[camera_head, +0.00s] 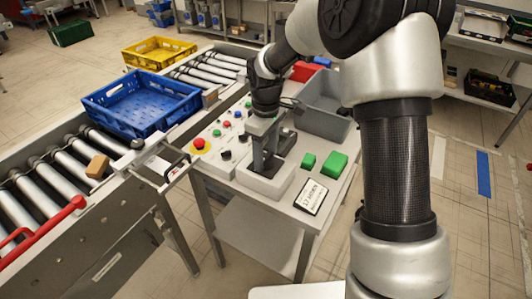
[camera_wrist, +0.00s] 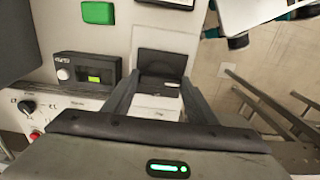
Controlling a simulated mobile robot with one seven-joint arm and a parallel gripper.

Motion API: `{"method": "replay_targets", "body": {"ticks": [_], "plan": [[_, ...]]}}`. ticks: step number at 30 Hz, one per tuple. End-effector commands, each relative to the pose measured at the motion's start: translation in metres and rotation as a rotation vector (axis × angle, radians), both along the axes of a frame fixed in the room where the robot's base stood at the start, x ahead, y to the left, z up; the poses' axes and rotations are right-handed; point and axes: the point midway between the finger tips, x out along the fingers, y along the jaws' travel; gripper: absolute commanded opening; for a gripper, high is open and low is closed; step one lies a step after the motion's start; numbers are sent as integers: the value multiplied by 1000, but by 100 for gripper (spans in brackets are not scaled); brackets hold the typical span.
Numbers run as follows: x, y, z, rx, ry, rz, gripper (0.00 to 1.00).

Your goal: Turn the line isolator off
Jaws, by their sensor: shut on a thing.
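My gripper (camera_head: 268,165) points down over a pale box (camera_head: 268,186) on the control table. In the wrist view its two fingers (camera_wrist: 160,92) stand on either side of a small dark block with a white lower part (camera_wrist: 157,104), and it is shut on this. I cannot tell exactly what the piece is. The sloped control panel (camera_head: 213,160) beside it carries several buttons and black knobs, one of them a black knob (camera_head: 226,155). A black knob (camera_wrist: 28,106) also shows in the wrist view. I cannot read which control is the line isolator.
A red emergency stop (camera_head: 199,144) on yellow sits on the panel. A blue crate (camera_head: 145,128) stands on the roller conveyor (camera_head: 48,172) at left.

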Motion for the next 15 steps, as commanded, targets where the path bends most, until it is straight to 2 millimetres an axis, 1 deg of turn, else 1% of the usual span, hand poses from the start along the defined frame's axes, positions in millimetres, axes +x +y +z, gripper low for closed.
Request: {"method": "replay_targets", "body": {"ticks": [1,2,3,5,15], "plan": [[1,1,1,1,-4,0,29],[1,1,1,1,-4,-1,53],[1,1,1,1,-4,-1,60],[1,1,1,1,-3,-1,70],[1,0,3,0,-2,-1,70]]}}
